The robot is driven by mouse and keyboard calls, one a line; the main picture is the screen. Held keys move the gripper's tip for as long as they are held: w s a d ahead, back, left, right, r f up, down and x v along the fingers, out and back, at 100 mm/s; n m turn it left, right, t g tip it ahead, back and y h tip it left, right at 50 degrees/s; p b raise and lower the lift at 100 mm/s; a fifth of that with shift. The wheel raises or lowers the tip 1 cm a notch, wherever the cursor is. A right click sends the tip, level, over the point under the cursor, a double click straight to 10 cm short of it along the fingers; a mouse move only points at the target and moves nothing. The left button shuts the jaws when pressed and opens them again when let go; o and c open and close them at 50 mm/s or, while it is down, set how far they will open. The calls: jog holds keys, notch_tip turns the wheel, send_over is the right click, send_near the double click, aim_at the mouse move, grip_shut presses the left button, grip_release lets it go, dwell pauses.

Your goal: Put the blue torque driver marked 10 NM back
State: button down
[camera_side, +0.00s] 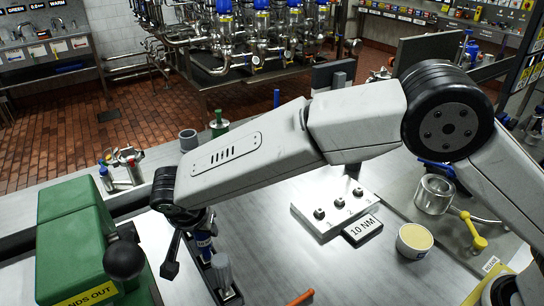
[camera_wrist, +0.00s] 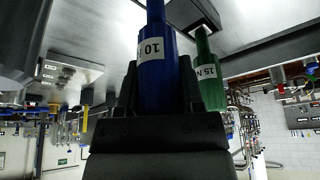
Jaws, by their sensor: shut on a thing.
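The blue torque driver (camera_wrist: 155,70) is in the jaws of my gripper (camera_wrist: 158,95) in the wrist view. Its white label reads 10, and it runs out of the top edge of the picture. In the side view, the blue driver (camera_side: 205,241) shows under my wrist at the lower left, beside the green machine. My jaws are mostly hidden there. A green driver marked 15 N (camera_wrist: 210,82) stands just right of the blue one in the wrist view. A 10 NM sign (camera_side: 362,230) lies on the table beside a white block numbered 1 2 3 (camera_side: 330,210).
The green machine (camera_side: 75,240) with a HANDS OUT label and black knob (camera_side: 124,260) stands close left. A grey cylinder (camera_side: 222,270) is just right of my gripper. A cream-filled cup (camera_side: 414,240), metal pot (camera_side: 434,194) and yellow handle (camera_side: 473,230) are at right.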

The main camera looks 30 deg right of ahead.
jog(key=shift+f, duration=0.55)
jog(key=shift+s+f, duration=0.1)
jog(key=shift+f, duration=0.3)
jog(key=shift+c, duration=1.2)
grip_release()
jog(key=shift+d, duration=0.1)
jog(key=shift+r, duration=0.1)
jog(key=shift+r, duration=0.2)
jog(key=v, duration=0.8)
jog(key=shift+w+r, duration=0.2)
jog(key=shift+r, duration=0.05)
